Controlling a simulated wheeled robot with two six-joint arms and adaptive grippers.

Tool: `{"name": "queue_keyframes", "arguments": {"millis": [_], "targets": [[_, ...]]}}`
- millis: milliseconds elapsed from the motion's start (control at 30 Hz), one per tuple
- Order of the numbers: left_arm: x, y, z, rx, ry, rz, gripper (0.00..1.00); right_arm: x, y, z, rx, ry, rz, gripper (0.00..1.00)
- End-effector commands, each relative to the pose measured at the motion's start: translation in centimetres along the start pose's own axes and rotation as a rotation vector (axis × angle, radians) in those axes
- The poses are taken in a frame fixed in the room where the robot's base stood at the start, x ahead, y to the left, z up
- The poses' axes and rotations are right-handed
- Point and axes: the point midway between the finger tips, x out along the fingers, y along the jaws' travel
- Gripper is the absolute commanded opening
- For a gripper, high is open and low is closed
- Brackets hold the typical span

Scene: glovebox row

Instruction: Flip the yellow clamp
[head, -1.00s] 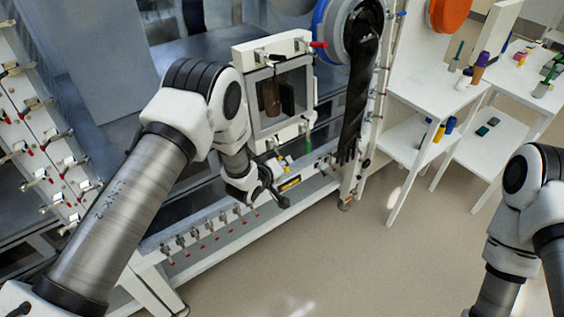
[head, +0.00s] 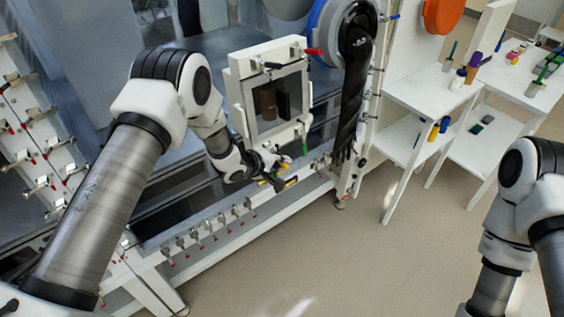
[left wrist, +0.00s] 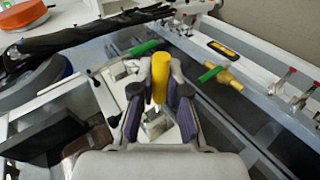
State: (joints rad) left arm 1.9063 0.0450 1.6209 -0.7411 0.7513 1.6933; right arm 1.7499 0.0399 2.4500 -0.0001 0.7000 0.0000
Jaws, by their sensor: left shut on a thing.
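The yellow clamp (left wrist: 160,78) shows in the left wrist view as a yellow handle standing between my two finger pads, with bare metal parts below it. My left gripper (left wrist: 160,100) is shut on this handle, one dark finger on each side. In the head view my left gripper (head: 277,172) is at the lower edge of the white-framed window door (head: 233,88), and the clamp is mostly hidden by it. My right arm shows at the right edge, but its gripper is out of view.
A green handle (left wrist: 147,47) lies just beyond the clamp, and a green-handled brass valve (left wrist: 212,73) is right of it. A black glove (head: 350,105) hangs right of the door. Several red-tipped clamps line the lower rail. White shelves (head: 428,95) stand at right; the floor is clear.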

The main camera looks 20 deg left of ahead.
Motion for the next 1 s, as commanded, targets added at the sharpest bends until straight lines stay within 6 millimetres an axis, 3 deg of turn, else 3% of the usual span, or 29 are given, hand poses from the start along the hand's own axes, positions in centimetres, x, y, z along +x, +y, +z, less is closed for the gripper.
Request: {"name": "queue_keyframes", "arguments": {"millis": [267,300,367,400,767,867,1000], "targets": [[0.0,0.3,-0.2,-0.002,0.003,0.006,0.00,0.0,0.0,0.0,0.000,0.000,0.000,0.40],[0.0,0.3,-0.2,-0.002,0.003,0.006,0.17,0.0,0.0,0.0,0.000,0.000,0.000,0.40],[0.0,0.3,-0.2,-0.002,0.003,0.006,0.38,0.0,0.0,0.0,0.000,0.000,0.000,0.40],[0.0,0.3,-0.2,-0.001,0.003,0.006,0.40,0.0,0.0,0.0,0.000,0.000,0.000,0.40],[-0.2,0.1,-0.1,-0.001,0.001,0.003,0.40,0.0,0.0,0.0,0.000,0.000,0.000,0.40],[-1.2,0.2,-0.2,-0.003,0.002,0.004,0.40,0.0,0.0,0.0,0.000,0.000,0.000,0.40],[-4.3,0.2,-0.2,-0.005,0.003,0.003,0.40,0.0,0.0,0.0,0.000,0.000,0.000,0.40]]}}
